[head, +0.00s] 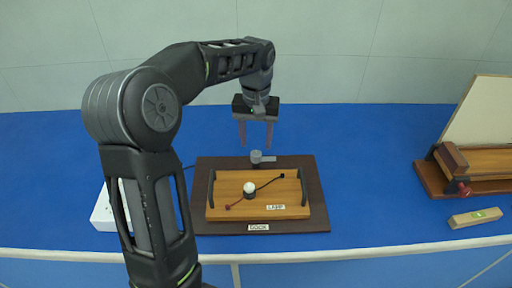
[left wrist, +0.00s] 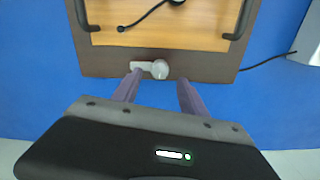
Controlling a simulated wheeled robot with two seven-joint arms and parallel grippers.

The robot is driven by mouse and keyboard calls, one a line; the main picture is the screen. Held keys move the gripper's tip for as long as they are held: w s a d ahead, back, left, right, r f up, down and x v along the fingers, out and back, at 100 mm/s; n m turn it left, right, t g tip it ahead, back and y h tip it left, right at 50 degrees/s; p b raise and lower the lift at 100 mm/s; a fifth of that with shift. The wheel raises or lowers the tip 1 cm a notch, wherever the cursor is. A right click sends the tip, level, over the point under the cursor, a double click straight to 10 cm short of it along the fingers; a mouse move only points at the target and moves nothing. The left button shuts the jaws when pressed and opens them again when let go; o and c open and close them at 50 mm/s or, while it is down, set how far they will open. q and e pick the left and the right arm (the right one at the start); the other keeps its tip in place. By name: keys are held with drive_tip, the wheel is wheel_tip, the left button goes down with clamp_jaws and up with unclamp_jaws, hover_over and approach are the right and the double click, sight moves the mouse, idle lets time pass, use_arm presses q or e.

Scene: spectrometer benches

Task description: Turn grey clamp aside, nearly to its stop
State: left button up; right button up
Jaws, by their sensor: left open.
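The grey clamp (head: 262,158) sits at the far edge of the dark dock board (head: 316,190), with its round knob and a short arm pointing right in the head view. In the left wrist view the clamp (left wrist: 158,69) lies just beyond my fingertips, its short arm near one finger. My left gripper (head: 256,146) is open above and behind the clamp, fingers pointing down; it also shows in the left wrist view (left wrist: 158,88). I cannot tell whether a finger touches the clamp. My right gripper is not in view.
A wooden lamp board (head: 222,208) with two dark handles, a white bulb and wires lies on the dock. A white box (head: 105,213) stands at left. A wooden stand (head: 490,160) and small level block (head: 475,218) are at right. The blue bench (head: 370,140) between is clear.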

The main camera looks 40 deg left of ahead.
sight(256, 153)
use_arm(q)
drive_tip(key=shift+r, duration=1.75)
drive_tip(key=shift+f, duration=0.1)
